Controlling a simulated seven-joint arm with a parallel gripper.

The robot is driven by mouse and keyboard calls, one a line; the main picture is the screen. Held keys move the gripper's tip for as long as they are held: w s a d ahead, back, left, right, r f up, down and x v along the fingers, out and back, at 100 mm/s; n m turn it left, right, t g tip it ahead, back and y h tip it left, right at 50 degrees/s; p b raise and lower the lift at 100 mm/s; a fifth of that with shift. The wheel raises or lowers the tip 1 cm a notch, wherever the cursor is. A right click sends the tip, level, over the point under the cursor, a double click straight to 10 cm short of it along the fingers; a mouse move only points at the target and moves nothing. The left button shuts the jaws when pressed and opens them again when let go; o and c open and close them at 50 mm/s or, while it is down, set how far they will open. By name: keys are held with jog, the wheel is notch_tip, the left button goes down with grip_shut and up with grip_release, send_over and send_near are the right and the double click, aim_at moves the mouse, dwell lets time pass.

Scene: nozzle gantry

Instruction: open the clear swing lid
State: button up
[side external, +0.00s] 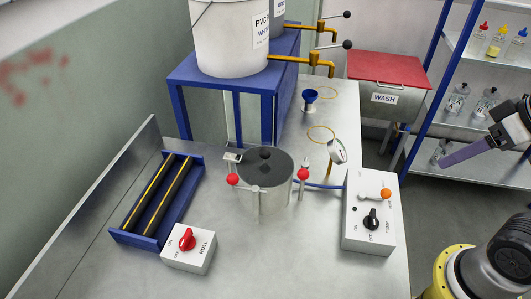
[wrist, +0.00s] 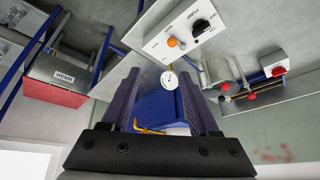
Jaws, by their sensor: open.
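In the side view a metal pot (side external: 273,203) stands on the bench. A dark, see-through round lid (side external: 268,172) appears to lie flat over its top, with a black knob (side external: 265,153) near the far edge. A red ball (side external: 232,180) is at its left and another red ball (side external: 303,174) at its right. My gripper (side external: 447,160) is at the right edge, high and well away from the pot. In the wrist view my gripper (wrist: 159,74) has its two purple fingers apart with nothing held between them. The pot shows small and partly, right of the fingers.
A pump box (side external: 371,212) stands right of the pot, with a gauge (side external: 337,150) behind. A roller unit (side external: 158,200) and roll switch box (side external: 188,248) are left. A blue stand (side external: 228,82) carries buckets behind. A red-lidded wash bin (side external: 388,78) is at the back right.

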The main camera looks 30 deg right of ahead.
jog(key=w+a+r+m+y, duration=0.1)
jog(key=w+a+r+m, duration=0.15)
jog(key=w+r, duration=0.6)
jog(key=n+g+y, duration=0.1)
jog(key=n+g, duration=0.1)
jog(key=g, duration=0.3)
send_over(266, 149)
jog(key=d, duration=0.3)
notch_tip(266, 149, down, 6)
jog(key=shift+m, duration=0.25)
jog(key=a+f, duration=0.1)
jog(key=f, duration=0.3)
jog(key=a+f, duration=0.1)
jog(key=f, duration=0.3)
jog(key=a+f, duration=0.1)
jog(key=f, duration=0.3)
jog(key=shift+f, duration=0.15)
jog(key=shift+d, duration=0.1)
jog(key=shift+c, duration=0.2)
grip_shut()
